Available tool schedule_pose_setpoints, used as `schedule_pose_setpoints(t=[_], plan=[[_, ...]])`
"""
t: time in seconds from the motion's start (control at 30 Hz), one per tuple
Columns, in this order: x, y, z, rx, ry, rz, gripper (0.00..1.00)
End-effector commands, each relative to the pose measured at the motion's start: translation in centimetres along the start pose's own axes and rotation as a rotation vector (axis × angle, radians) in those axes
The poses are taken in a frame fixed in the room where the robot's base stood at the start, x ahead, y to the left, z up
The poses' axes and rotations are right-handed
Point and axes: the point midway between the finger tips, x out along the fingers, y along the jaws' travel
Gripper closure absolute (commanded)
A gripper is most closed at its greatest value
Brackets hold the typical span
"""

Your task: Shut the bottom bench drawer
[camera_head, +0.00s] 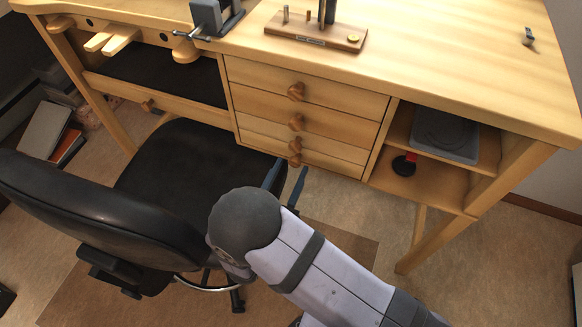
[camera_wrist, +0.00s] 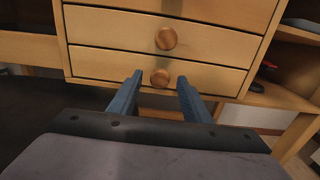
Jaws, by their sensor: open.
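The bottom drawer (camera_head: 268,148) is the lowest wooden front in the bench's drawer stack. In the wrist view its front (camera_wrist: 100,66) spans the middle, with a round wooden knob (camera_wrist: 160,77). I cannot tell clearly how far it stands out from the bench. My gripper (camera_head: 290,172) is just below and in front of the stack in the head view. In the wrist view the open blue fingers (camera_wrist: 161,76) appear on either side of the bottom knob, with nothing visibly held. Whether they touch the knob or drawer front cannot be told.
More drawers with knobs (camera_head: 296,92) sit above. A black chair (camera_head: 170,165) stands close on the left. Open shelves with a grey item (camera_head: 445,135) and a red and black object (camera_head: 405,165) are on the right. The workbench top (camera_head: 450,50) is above.

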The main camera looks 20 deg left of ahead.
Motion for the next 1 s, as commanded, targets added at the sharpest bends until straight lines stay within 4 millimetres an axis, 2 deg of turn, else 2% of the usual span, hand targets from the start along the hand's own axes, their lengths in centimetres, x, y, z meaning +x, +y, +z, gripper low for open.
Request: schedule_pose_setpoints(t=[0.2,0.4,0.6,1.0], plan=[[-3.2,0.1,0.1,0.000,-0.001,0.005,0.56],[-5.2,0.1,0.1,0.000,-0.002,0.002,0.56],[-5.9,0.0,0.1,0.001,-0.003,0.000,0.56],[-5.8,-0.1,0.1,0.002,-0.001,-0.005,0.56]])
